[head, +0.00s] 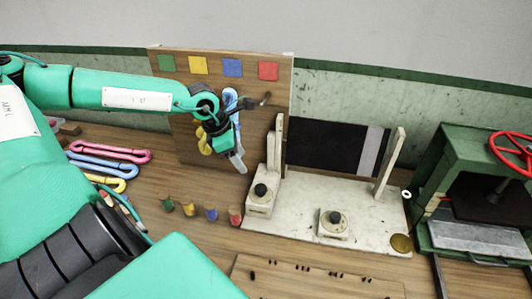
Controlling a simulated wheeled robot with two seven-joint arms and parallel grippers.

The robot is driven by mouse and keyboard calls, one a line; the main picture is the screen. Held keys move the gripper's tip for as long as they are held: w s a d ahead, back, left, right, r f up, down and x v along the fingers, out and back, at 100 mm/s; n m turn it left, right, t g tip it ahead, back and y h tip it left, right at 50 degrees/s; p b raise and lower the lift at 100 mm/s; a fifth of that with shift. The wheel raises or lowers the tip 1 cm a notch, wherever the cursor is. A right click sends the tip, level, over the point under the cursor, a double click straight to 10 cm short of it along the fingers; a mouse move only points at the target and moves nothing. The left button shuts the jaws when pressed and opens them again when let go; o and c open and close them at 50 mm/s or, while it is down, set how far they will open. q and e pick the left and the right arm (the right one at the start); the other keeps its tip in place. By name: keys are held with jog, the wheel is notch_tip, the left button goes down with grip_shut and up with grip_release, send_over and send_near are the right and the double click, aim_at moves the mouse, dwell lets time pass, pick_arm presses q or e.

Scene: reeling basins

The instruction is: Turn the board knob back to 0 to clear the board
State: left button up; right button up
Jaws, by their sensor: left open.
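A dark board (325,147) with one pale grey vertical stripe near its right end stands between two whitish posts on a whitish base (375,225). One black knob (333,217) sits on a small pale block at the front of the base. Another black knob (261,190) sits on a block by the left post. Which is the board knob, and what their dials read, is too small to tell. My left gripper (238,163) is open, pointing down, up and left of the left knob and apart from both knobs. My right gripper is out of view.
A wooden panel (280,95) with coloured squares stands behind my left gripper. Pink, blue and yellow loops (100,165) lie at left. Small coloured pegs (211,214) stand left of the base. A wooden plate (310,282) with dark bits lies in front. A green press (455,155) stands right.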

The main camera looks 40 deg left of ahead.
pick_arm(q)
send_near(260, 187)
jog(key=p+x, duration=0.3)
jog(key=x, duration=0.4)
jog(key=shift+d+f, duration=0.2)
jog(key=shift+f, duration=0.1)
jog(key=shift+w+d+f, duration=0.1)
jog(key=shift+w+f, duration=0.1)
jog(key=shift+f, duration=0.35)
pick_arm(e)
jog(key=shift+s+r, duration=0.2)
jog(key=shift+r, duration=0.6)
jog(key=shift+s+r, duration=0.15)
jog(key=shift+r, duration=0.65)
pick_arm(q)
jog(key=shift+c, duration=0.3)
jog(key=c, duration=0.9)
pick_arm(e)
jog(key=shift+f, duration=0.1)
